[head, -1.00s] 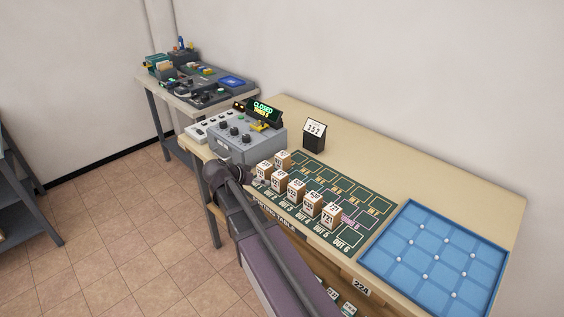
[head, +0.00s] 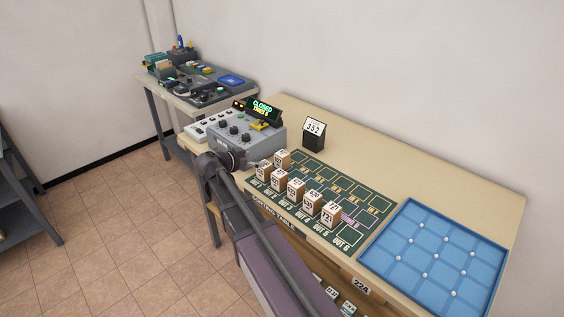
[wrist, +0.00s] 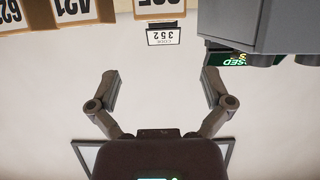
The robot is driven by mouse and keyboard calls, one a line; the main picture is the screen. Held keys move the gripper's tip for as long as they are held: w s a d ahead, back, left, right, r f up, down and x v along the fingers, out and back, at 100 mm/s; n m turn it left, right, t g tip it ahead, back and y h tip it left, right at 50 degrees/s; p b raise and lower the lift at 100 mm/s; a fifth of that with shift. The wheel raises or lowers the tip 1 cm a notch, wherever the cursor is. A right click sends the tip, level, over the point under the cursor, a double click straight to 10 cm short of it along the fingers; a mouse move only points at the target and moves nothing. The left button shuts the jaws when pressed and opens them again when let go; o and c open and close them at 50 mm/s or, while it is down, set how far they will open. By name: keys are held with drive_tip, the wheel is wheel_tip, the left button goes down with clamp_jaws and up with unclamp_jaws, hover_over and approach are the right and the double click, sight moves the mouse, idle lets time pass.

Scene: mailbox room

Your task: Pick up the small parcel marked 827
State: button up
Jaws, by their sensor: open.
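Several small brown parcels with white number labels stand on the green sorting mat (head: 341,238). In the head view the labels are too small to read surely, so I cannot tell which parcel is marked 827; the front right parcel (head: 331,214) and the back left parcel (head: 282,158) are among them. In the wrist view, the picture is upside down and parcels show along the top edge, one of them (wrist: 75,12) reading about 421. My gripper (wrist: 161,88) is open and empty, with nothing between its fingers. In the head view my arm's end is left of the parcels, by the grey control box.
The grey control box (head: 238,141) with a green CLOSED display (head: 262,107) stands left of the mat. A black stand reading 352 (head: 314,134) is behind the parcels. A blue tray (head: 375,262) lies on the right.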

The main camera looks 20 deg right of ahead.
drive_tip(key=b, duration=0.3)
approach(280, 155)
drive_tip(key=x, duration=0.4)
drive_tip(key=shift+a+f, duration=0.15)
drive_tip(key=shift+w+d, duration=0.1)
drive_tip(key=shift+d, duration=0.3)
drive_tip(key=shift+d+f, duration=0.1)
drive_tip(key=shift+b+x, duration=0.7)
drive_tip(key=shift+x, duration=1.8)
drive_tip(key=shift+w+d, duration=0.1)
drive_tip(key=c, duration=1.2)
drive_tip(key=shift+c, duration=0.2)
drive_tip(key=shift+r, duration=0.3)
